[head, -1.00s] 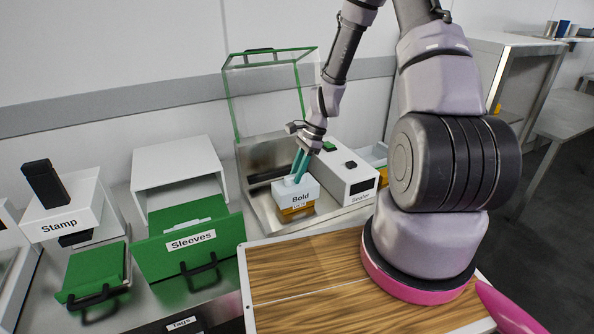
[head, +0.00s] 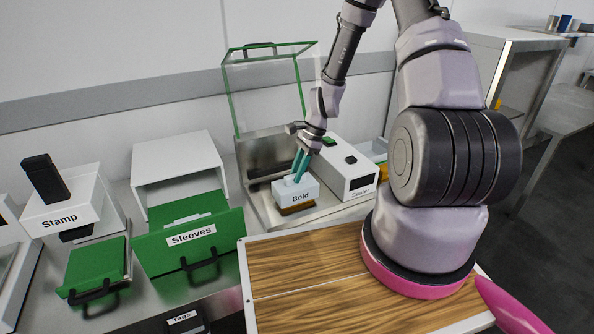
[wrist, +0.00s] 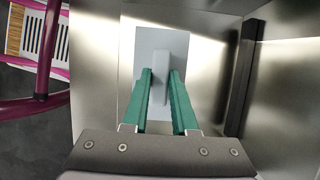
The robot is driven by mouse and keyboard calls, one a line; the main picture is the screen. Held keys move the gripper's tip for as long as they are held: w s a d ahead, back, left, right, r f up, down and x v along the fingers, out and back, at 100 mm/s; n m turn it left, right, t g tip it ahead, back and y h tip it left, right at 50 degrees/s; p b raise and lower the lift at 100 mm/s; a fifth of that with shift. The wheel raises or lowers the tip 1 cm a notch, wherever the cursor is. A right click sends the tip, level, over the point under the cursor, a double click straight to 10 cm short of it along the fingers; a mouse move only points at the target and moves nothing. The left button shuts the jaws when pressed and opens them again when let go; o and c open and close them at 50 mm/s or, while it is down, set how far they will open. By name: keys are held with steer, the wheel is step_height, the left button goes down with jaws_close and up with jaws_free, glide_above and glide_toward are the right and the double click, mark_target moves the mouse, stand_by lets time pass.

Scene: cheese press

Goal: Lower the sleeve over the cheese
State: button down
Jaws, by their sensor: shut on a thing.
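The white sleeve marked "Bold" (head: 302,193) sits low over the cheese (head: 298,209), with only an orange-brown strip showing under its lower edge. My gripper (head: 294,176) comes down from above, its teal fingers shut on the sleeve's top grip. In the wrist view the fingers (wrist: 160,76) stand on both sides of the narrow raised grip on the sleeve's pale top (wrist: 146,45). The sleeve looks level. Most of the cheese is hidden inside it.
The cheese stands in a steel bay (head: 262,205) with a raised green-edged clear lid (head: 268,90). A white Sealer box (head: 345,172) is close on the right. The green Sleeves holder (head: 190,240) is at left, and a wooden board (head: 310,280) is in front.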

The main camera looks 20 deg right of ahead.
steer(key=shift+f, duration=0.7)
steer(key=shift+f, duration=0.1)
steer(key=c, duration=0.6)
jaws_free()
